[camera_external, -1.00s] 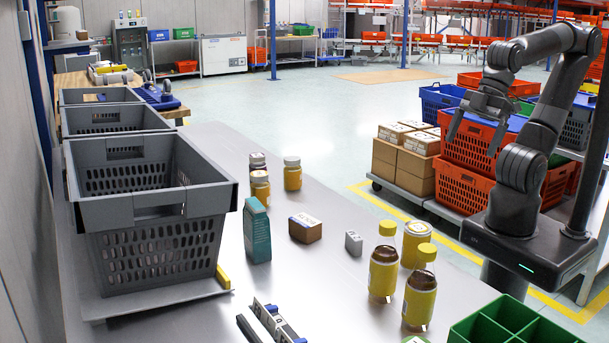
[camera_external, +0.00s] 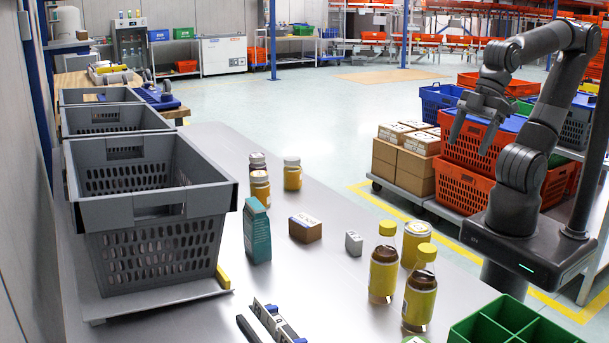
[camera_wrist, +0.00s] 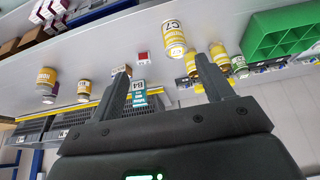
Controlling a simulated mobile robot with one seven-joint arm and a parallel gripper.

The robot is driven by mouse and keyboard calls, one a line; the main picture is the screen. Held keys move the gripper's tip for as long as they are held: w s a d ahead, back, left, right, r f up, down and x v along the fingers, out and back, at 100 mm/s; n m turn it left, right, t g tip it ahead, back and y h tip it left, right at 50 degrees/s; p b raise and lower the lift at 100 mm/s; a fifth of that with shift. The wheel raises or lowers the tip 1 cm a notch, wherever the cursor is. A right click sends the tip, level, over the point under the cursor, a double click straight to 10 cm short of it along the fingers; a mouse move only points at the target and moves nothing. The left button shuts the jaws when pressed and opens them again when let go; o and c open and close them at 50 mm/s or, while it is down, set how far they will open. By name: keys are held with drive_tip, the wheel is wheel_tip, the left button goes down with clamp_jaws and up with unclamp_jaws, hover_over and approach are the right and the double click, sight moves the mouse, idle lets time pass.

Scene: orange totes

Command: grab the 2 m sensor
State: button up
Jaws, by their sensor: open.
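No label reading 2 m is legible, so I cannot tell for certain which thing is the sensor. A small grey box (camera_external: 353,243) with a marked face stands on the table, right of a brown carton (camera_external: 305,228). A small red-and-white box (camera_wrist: 143,56) shows between my fingers in the wrist view; I cannot tell whether it is the same box. My gripper (camera_external: 472,130) is open and empty, raised at the right, well away from the table items. In the wrist view both fingers of my gripper (camera_wrist: 160,66) are spread apart.
Yellow-labelled bottles (camera_external: 383,272) and a jar (camera_external: 416,238) stand right of the grey box. A teal carton (camera_external: 257,235) stands left. Grey crates (camera_external: 150,255) line the left side. A green divided bin (camera_external: 480,325) is at the front right. Red totes (camera_external: 465,187) stand behind my gripper.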

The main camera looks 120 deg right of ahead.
drive_tip(key=w+d+f+m+g, duration=0.1)
drive_tip(key=w+d, duration=0.1)
drive_tip(key=w, duration=0.4)
drive_tip(key=w+d+f+g, duration=0.1)
drive_tip(key=w+d+g, duration=0.1)
drive_tip(key=w, duration=0.5)
drive_tip(key=m+g, duration=0.1)
drive_tip(key=g, duration=0.1)
approach(354, 235)
drive_tip(key=shift+w+d+f, duration=0.1)
drive_tip(key=shift+d+f, duration=0.15)
wheel_tip(354, 235, down, 5)
drive_tip(key=shift+r, duration=0.15)
drive_tip(key=shift+a+f, duration=0.2)
drive_tip(key=shift+f, duration=2.8)
drive_tip(key=shift+c, duration=0.3)
drive_tip(key=c, duration=1)
